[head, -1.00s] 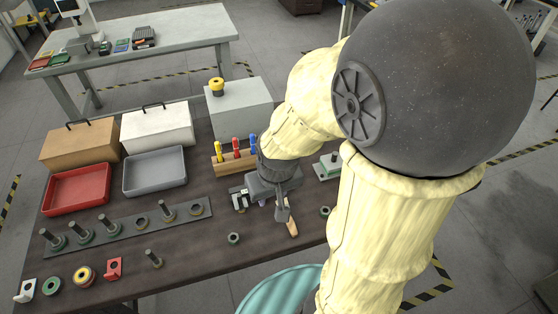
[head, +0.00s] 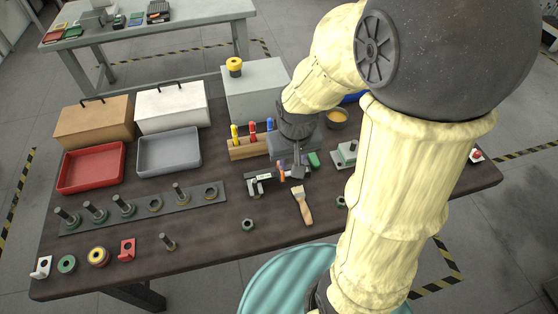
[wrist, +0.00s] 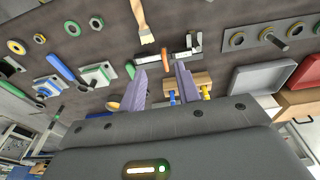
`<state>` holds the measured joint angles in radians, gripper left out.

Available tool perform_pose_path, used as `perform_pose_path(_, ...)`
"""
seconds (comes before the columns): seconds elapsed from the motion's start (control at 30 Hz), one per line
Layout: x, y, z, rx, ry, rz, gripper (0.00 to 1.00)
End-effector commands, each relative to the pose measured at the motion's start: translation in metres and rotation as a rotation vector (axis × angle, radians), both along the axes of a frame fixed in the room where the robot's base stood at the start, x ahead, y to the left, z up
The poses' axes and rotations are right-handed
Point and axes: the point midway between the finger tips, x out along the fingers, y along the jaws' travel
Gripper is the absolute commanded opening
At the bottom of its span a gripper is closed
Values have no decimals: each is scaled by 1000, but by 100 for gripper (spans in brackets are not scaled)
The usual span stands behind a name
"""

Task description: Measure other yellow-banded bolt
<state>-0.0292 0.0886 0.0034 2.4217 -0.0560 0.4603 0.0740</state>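A dark strip (head: 140,207) on the bench holds several upright bolts. The bolt (head: 180,193) at its right has a yellowish base; band colours are too small to be sure of.
A brush (head: 305,208) and a nut (head: 248,224) lie in front of my gripper. A wooden block with screwdrivers (head: 248,149) and a grey box (head: 254,94) stand behind. Red (head: 92,166) and grey trays (head: 168,151) are left.

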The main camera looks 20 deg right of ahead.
Motion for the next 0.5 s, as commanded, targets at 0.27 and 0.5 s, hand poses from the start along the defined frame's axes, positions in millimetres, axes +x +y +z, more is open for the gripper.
perform_pose_path(0.27,84,26,9,-107,129,7,33)
perform_pose_path(0.5,115,34,10,-176,171,-18,33)
